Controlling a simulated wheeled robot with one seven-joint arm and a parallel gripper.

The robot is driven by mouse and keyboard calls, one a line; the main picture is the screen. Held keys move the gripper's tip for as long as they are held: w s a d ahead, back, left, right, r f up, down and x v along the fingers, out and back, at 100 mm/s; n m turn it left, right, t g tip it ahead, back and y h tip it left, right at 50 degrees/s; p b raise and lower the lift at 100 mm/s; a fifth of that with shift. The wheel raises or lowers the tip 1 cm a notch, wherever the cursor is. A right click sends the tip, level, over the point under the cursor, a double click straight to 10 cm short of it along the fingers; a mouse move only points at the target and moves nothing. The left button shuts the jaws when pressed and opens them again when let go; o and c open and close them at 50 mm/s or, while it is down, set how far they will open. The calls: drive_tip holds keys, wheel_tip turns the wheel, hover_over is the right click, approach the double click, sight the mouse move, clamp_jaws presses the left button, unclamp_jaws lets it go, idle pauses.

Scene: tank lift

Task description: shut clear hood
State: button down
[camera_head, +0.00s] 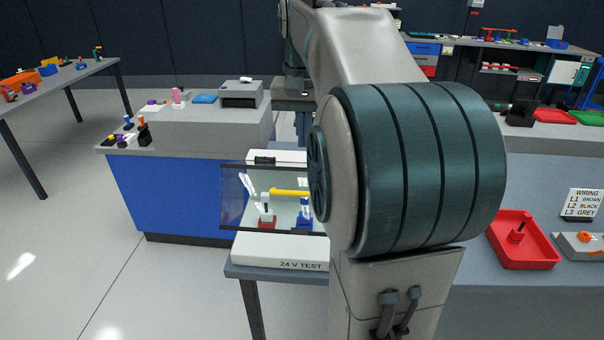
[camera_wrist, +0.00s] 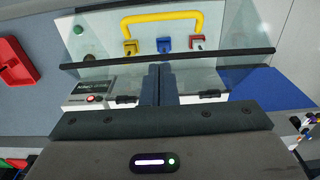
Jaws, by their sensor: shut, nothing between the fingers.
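The clear hood (camera_head: 231,198) is a see-through panel with dark edge bars, over the white 24 V test unit (camera_head: 262,248) in the head view. Its far right part is hidden behind my arm. In the wrist view the clear hood (camera_wrist: 105,74) crosses the upper picture, with a dark bar along it. A yellow handle (camera_wrist: 160,17) and red, blue and yellow switch pieces show beyond or through it. How far the hood stands open is not clear. My gripper (camera_wrist: 159,86) is shut and empty, its fingertips near the dark bar; contact cannot be told. My arm hides the gripper in the head view.
A blue-sided bench (camera_head: 185,195) stands left of the unit. A red tray (camera_head: 522,240) and a wiring sign (camera_head: 583,204) are on the grey bench at right. A white box with a red button (camera_wrist: 90,99) lies left of my fingers. Floor at left is free.

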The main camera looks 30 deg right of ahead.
hover_over(304, 187)
wheel_tip(304, 187, down, 6)
drive_tip(key=shift+r, duration=0.25)
drive_tip(key=shift+s+a+f+p, duration=0.2)
drive_tip(key=shift+s+a+f, duration=0.15)
drive_tip(key=shift+s+f, duration=0.25)
drive_tip(key=shift+s+a+f+p, duration=0.2)
drive_tip(key=shift+s+a+f, duration=0.2)
drive_tip(key=shift+f, duration=0.3)
drive_tip(key=shift+f, duration=0.1)
